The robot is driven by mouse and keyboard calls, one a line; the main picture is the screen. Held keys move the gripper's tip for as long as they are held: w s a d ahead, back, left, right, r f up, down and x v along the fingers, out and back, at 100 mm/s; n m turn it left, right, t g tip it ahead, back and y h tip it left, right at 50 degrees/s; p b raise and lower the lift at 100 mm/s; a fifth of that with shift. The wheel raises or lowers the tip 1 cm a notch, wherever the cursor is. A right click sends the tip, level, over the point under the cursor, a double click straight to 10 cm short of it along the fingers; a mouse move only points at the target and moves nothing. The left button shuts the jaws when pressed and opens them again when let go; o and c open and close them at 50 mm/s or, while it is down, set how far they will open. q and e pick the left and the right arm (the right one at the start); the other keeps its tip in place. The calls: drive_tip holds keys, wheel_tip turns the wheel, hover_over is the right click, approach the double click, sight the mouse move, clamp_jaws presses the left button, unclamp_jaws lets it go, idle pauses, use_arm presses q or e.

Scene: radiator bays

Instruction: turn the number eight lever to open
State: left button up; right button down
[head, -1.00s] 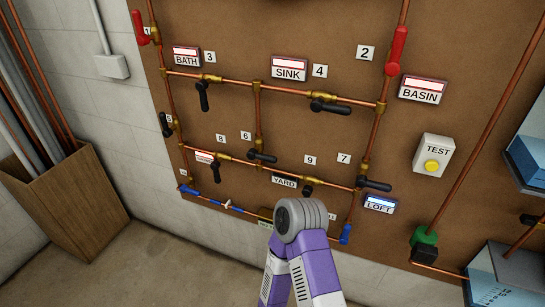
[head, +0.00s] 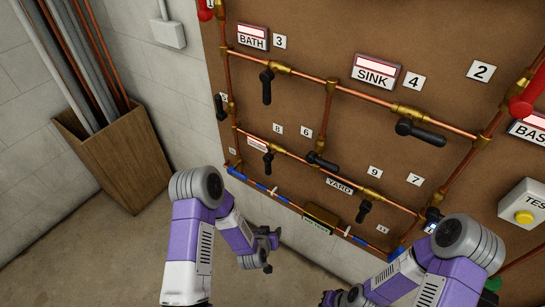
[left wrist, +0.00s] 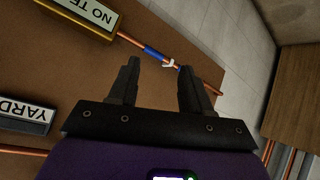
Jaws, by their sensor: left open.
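The number eight tag (head: 278,130) is on the brown board in the head view. Just below and left of it, a black lever (head: 268,162) hangs down from a brass valve, crosswise to the lower copper pipe (head: 291,160). My left gripper (head: 268,252) is below the board's lower edge, well under this lever and apart from it. In the left wrist view, my left gripper's two black fingers (left wrist: 160,78) stand apart with nothing held between them. The number eight lever is not visible in that view. My right gripper (head: 338,298) shows only partly at the bottom edge.
Other black levers stand close by, at tag 6 (head: 322,161) and below tag 9 (head: 364,211). A pipe with blue bands (head: 262,186) runs along the board's bottom. A wooden bin (head: 118,160) of pipes stands left. Floor between bin and board is open.

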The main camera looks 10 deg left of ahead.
use_arm(q)
drive_tip(key=w+a+r+t+y+p, duration=0.2)
drive_tip(key=w+r+t, duration=0.2)
drive_tip(key=w+r, duration=0.4)
drive_tip(key=t+y+p, duration=0.2)
drive_tip(key=t+y, duration=0.1)
approach(268, 168)
drive_tip(key=w+f, duration=0.1)
drive_tip(key=w, duration=0.2)
drive_tip(key=shift+n+t, duration=0.3)
drive_tip(key=x, duration=0.7)
drive_tip(key=shift+s+a+r, duration=0.15)
drive_tip(key=shift+a+r, duration=0.1)
drive_tip(key=shift+a, duration=0.1)
drive_tip(key=shift+w+a, duration=0.15)
drive_tip(key=shift+w, duration=0.55)
use_arm(e)
drive_tip(key=shift+r, duration=2.4)
use_arm(q)
drive_tip(key=shift+c, duration=0.5)
clamp_jaws()
